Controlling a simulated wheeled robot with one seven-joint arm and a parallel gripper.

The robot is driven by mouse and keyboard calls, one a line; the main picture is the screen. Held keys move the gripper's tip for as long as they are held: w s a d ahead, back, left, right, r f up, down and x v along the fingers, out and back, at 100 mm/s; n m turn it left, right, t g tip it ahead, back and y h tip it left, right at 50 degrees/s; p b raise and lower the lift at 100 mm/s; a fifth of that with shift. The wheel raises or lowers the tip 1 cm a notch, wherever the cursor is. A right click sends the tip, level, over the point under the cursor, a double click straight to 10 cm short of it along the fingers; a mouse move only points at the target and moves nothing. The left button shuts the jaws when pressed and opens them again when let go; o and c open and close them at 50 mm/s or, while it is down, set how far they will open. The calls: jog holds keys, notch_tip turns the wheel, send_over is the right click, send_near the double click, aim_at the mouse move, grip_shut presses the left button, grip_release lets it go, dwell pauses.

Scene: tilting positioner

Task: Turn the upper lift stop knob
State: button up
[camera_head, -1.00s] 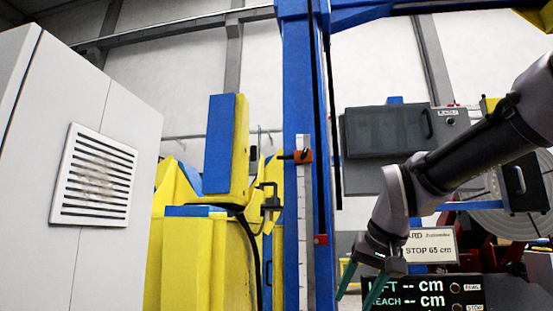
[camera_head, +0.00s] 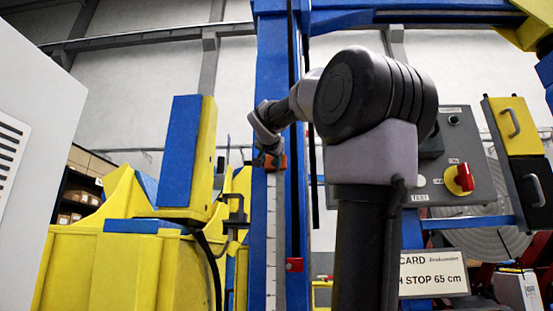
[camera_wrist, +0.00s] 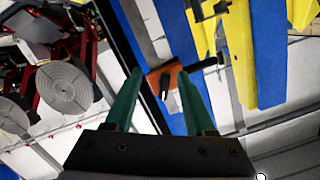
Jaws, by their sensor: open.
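The upper lift stop is an orange-red block on the blue column (camera_head: 270,60). In the head view the block (camera_head: 271,162) is partly hidden behind my wrist. In the wrist view the orange block (camera_wrist: 175,74) lies beyond and between my fingertips, with a black handle (camera_wrist: 206,63) sticking out to the right. A dark part also shows on the block's face. My gripper (camera_wrist: 160,76) is open, its two green fingers apart with nothing held. Whether a fingertip touches the block I cannot tell. In the head view my fingers are not clearly seen.
A lower red stop (camera_head: 294,264) sits on the same column, beside a white scale strip (camera_head: 272,240). Yellow and blue machinery (camera_head: 190,170) stands left of the column. A grey control box with a red switch (camera_head: 459,178) and a sign (camera_head: 433,274) are to the right.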

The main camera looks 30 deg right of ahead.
notch_tip(320, 180, up, 6)
jog(key=d+m+h, duration=0.1)
jog(key=d+h, duration=0.1)
jog(key=shift+t, duration=0.4)
jog(key=x, duration=1.1)
jog(key=shift+w+a, duration=0.1)
jog(key=shift+w, duration=0.1)
grip_shut()
